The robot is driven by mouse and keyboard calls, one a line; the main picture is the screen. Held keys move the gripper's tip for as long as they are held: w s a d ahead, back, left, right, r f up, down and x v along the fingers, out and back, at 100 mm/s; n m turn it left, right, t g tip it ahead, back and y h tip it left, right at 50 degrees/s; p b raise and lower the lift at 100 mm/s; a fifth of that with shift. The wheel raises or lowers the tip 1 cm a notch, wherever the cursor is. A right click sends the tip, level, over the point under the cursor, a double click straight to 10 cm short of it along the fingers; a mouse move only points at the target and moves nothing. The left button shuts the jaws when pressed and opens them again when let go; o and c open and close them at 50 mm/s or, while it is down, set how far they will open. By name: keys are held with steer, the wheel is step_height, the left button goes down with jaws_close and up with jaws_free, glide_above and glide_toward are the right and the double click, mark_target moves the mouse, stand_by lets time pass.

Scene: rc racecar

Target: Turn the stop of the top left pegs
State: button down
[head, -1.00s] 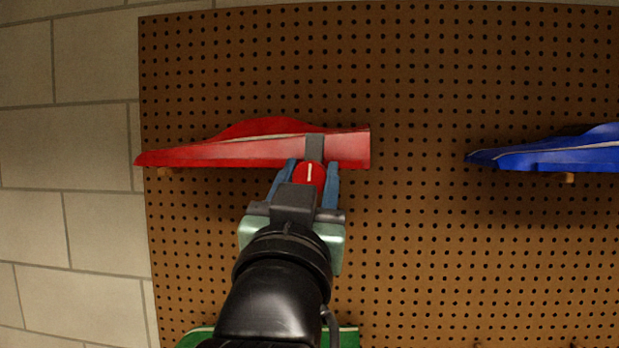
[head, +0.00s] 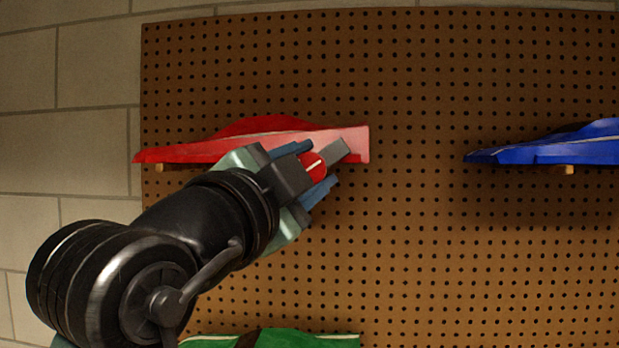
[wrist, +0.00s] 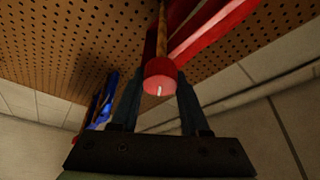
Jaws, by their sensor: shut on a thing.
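The red round peg end (head: 315,165), with a white line across it, is between the blue fingers of my gripper (head: 320,166). My gripper is shut on it. A grey flat stop (head: 338,150) extends from this end, tilted up to the right in front of the red car shell (head: 240,149). In the wrist view the red peg end (wrist: 160,84) is between the two fingers. A wooden peg runs behind it to the board, beside the red shell (wrist: 215,28). The grey stop is not seen there.
The brown pegboard (head: 430,60) fills most of the head view. A blue shell (head: 560,147) hangs at the right on a wooden peg (head: 569,170). Part of a green shell (head: 310,341) shows at the bottom. A pale block wall (head: 70,140) is at the left.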

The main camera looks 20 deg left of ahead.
steer(key=m, duration=0.3)
steer(key=shift+g+h, duration=0.4)
steer(key=shift+m+g, duration=0.8)
steer(key=shift+m, duration=1.3)
steer(key=shift+f, duration=0.1)
steer(key=shift+c, duration=2)
jaws_free()
steer(key=shift+d, duration=0.1)
